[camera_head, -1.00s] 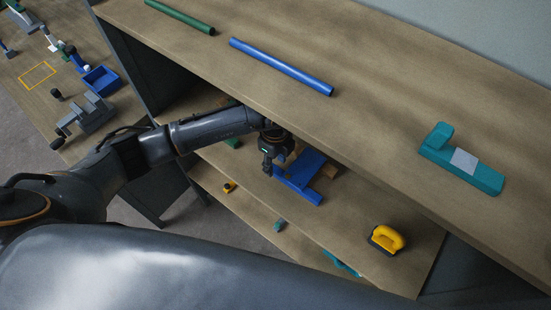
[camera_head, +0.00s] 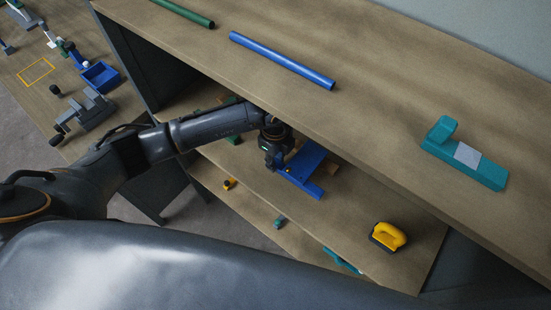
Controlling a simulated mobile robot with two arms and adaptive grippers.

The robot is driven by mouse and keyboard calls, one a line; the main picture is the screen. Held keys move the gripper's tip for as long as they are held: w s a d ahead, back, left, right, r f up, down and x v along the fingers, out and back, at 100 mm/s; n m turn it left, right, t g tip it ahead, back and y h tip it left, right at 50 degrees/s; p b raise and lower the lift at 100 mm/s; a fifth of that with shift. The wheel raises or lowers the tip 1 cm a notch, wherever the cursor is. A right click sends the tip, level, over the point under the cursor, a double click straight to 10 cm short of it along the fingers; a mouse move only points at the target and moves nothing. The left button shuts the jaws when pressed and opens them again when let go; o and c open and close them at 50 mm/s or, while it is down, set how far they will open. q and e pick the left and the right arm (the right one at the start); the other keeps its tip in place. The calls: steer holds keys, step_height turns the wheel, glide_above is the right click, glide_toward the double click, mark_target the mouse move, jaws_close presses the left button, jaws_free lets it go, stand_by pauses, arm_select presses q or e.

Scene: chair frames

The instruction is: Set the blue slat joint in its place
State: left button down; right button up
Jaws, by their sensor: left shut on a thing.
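The blue slat joint (camera_head: 306,160) is a flat blue piece with a bar along its near edge. It is at the shelf under the upper worktop, partly hidden by the worktop's front edge. My left gripper (camera_head: 277,166) reaches in from the left and is shut on the near left end of the blue piece. Whether the piece touches the shelf I cannot tell. My right gripper is not in view.
A blue rod (camera_head: 282,60), a green rod (camera_head: 183,12) and a teal block (camera_head: 464,155) lie on the upper worktop (camera_head: 380,100). A yellow-handled tool (camera_head: 388,237) stands on the shelf (camera_head: 345,225). A side table at left holds a vise (camera_head: 85,113) and a blue tray (camera_head: 101,76).

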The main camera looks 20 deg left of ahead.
arm_select(q)
steer(key=shift+r+p, duration=1.15)
steer(key=shift+r, duration=0.55)
